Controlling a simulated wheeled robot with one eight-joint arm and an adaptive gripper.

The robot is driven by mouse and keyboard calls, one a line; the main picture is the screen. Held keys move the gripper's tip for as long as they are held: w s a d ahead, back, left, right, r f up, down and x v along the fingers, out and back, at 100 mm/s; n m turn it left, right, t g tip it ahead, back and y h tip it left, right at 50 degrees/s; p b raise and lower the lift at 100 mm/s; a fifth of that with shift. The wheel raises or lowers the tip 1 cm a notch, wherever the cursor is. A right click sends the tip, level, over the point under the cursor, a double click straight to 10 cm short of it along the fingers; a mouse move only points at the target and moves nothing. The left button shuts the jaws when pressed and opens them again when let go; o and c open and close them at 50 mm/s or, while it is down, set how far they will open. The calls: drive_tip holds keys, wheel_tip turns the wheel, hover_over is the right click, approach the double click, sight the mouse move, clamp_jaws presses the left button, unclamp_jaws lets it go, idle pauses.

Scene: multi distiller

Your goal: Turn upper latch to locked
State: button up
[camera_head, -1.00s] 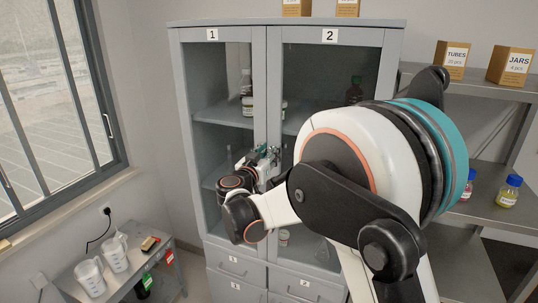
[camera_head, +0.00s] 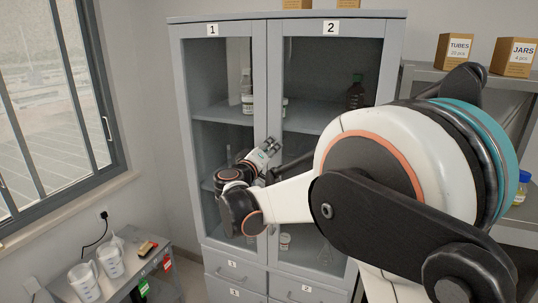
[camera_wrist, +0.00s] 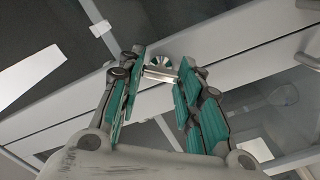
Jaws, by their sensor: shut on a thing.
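The latch (camera_wrist: 160,74) is a small silver bar in front of a round dial with green and white marks, mounted on the grey cabinet frame in the wrist view. My gripper (camera_wrist: 163,62) has its teal-padded fingers on either side of the bar, shut on it at the fingertips. In the head view my gripper (camera_head: 262,156) is at the middle post between the cabinet doors, tilted up to the right. There the latch is hidden behind my gripper. The dial's markings are too small to read.
The grey cabinet (camera_head: 290,17) has glass doors numbered 1 and 2, with bottles and jars inside. A low table with white jugs (camera_head: 83,281) stands at left. Shelving with boxes (camera_head: 455,48) stands at right. A window is at left.

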drive_tip(key=shift+a+f+n+b, duration=0.1)
drive_tip(key=shift+n+b, duration=0.95)
drive_tip(key=shift+n, duration=2.65)
drive_tip(key=o, duration=1.1)
drive_tip(key=shift+c, duration=0.2)
drive_tip(key=v, duration=1.2)
